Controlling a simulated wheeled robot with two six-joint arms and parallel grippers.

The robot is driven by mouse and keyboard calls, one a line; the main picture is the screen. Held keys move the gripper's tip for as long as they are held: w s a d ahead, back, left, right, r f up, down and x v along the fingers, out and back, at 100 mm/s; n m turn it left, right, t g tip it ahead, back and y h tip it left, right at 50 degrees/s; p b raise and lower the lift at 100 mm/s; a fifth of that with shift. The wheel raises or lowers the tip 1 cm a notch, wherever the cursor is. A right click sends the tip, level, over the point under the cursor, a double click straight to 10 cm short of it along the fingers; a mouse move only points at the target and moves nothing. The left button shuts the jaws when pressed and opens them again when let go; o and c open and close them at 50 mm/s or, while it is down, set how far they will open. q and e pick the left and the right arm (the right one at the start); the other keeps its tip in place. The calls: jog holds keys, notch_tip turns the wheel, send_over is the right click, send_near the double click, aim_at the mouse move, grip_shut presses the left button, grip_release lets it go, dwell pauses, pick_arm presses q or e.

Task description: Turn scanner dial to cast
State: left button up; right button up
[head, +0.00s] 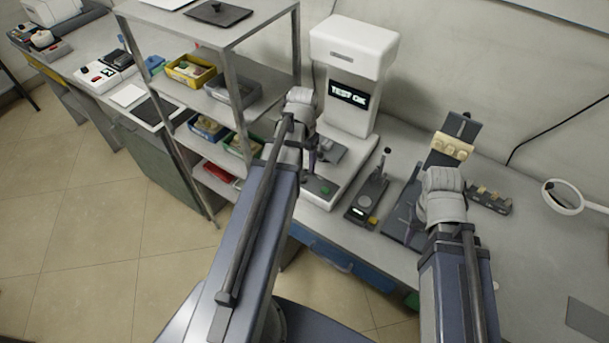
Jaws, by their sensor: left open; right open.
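The scanner (353,55) is a tall white machine on the bench, with a dark screen reading "TEST OK". Its pale base holds dark parts and a green spot (325,190). I cannot make out a dial or its setting for certain; my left arm covers part of the base. My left gripper (313,163) points down over the left of the base, open, with no held object visible. Whether it touches anything is unclear.
A small dark device (368,200) with a lit green display stands right of the scanner. A dark stand with a tan model (452,146) is near my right wrist. A metal rack (237,85) with coloured bins is at the left. A round magnifier (563,196) lies far right.

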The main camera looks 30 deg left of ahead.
aim_at(303, 177)
pick_arm(q)
notch_tip(303, 177, down, 7)
jog(key=b, duration=0.6)
jog(key=shift+r, duration=0.15)
pick_arm(e)
notch_tip(303, 177, down, 7)
jog(key=shift+r, duration=0.15)
pick_arm(q)
jog(key=shift+c, duration=0.2)
grip_shut()
